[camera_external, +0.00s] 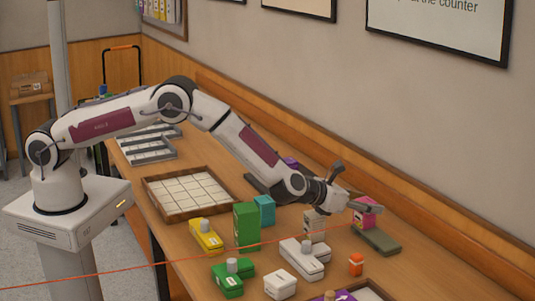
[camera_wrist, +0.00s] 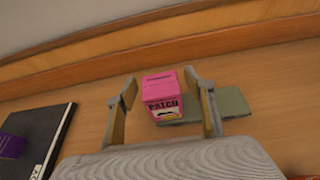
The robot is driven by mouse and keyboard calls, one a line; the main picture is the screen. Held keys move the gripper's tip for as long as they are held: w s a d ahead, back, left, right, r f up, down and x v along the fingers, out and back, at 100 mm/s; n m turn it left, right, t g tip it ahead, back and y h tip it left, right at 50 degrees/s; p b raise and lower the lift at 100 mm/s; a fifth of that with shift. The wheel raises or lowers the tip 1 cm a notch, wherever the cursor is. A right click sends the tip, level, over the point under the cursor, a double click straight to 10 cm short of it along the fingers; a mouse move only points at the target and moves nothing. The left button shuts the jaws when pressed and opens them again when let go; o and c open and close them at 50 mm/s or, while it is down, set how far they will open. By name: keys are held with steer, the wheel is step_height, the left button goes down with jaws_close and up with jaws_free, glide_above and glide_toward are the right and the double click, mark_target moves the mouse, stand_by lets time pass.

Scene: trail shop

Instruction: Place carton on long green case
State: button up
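The pink carton (camera_external: 366,214) has dark lettering on its front. It is upright and appears to rest on the far end of the long green case (camera_external: 381,241), a flat olive slab on the table. In the wrist view the carton (camera_wrist: 162,92) stands between my fingers, and the case (camera_wrist: 232,104) shows beneath and to the right of it. My gripper (camera_wrist: 164,84) is open, with narrow gaps between the fingers and the carton's sides. In the external view my gripper (camera_external: 358,197) partly hides the carton. The exact contact under the carton is hard to see.
A grey-white carton (camera_external: 314,226), a white case (camera_external: 304,258) and an orange bottle (camera_external: 356,265) stand nearby. Green and yellow items stand farther left. A dark flat case with a purple item (camera_wrist: 12,146) lies left in the wrist view. The wall runs behind.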

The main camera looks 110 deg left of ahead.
steer(key=shift+r, duration=0.1)
stand_by(0.3)
steer(key=shift+d, duration=0.1)
steer(key=shift+s+d+r, duration=0.25)
steer(key=shift+s, duration=0.05)
steer(key=v, duration=1.1)
steer(key=shift+s, duration=0.1)
stand_by(0.8)
